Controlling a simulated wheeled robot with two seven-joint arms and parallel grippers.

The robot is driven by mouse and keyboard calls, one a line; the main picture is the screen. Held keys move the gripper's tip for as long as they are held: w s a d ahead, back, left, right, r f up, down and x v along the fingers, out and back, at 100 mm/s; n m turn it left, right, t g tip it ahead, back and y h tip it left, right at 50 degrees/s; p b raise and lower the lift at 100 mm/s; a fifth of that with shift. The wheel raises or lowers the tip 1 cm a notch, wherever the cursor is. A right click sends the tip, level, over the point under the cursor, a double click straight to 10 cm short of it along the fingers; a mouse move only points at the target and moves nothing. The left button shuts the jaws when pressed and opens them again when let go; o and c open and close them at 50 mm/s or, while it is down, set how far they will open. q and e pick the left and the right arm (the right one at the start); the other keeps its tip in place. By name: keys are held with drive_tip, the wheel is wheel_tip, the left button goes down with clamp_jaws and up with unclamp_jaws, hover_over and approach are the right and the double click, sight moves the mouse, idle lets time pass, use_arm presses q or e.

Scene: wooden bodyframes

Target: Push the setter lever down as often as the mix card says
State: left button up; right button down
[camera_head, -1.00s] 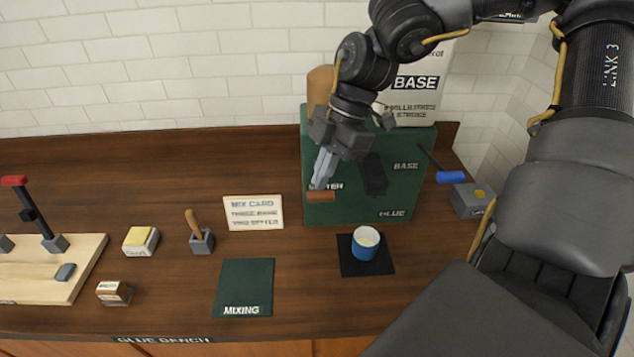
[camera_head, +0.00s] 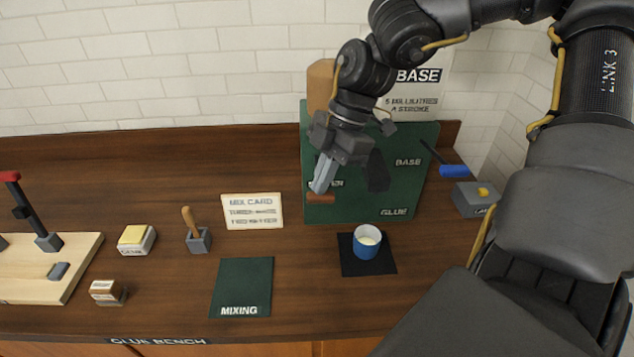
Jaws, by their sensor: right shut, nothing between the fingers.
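The mix card (camera_head: 252,211) lies on the bench left of the green dispenser board (camera_head: 404,180); its small print is too blurred to read surely. A lever with a brown handle (camera_head: 320,198) is at the board's left, by a partly hidden label. My right gripper (camera_head: 322,188) is shut and empty, its fingertips just above or at this brown handle; whether they touch I cannot tell. A second lever with a blue handle (camera_head: 453,171) sticks out at the board's right. A blue cup (camera_head: 366,242) with pale contents stands on a black mat (camera_head: 346,266). My left gripper is out of view.
A green mixing mat (camera_head: 243,285) lies empty at the front. A brush in a grey holder (camera_head: 199,240), a yellow-topped block (camera_head: 137,239) and a small brown-and-white block (camera_head: 107,292) stand left. A wooden board with a red-topped clamp (camera_head: 72,262) is far left. A grey box (camera_head: 474,199) is right.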

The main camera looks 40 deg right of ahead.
drive_tip(key=shift+f+b, duration=1.55)
drive_tip(key=shift+f, duration=0.3)
drive_tip(key=shift+r, duration=0.25)
drive_tip(key=shift+r+p, duration=2.05)
drive_tip(key=shift+r, duration=1)
drive_tip(key=shift+f, duration=0.25)
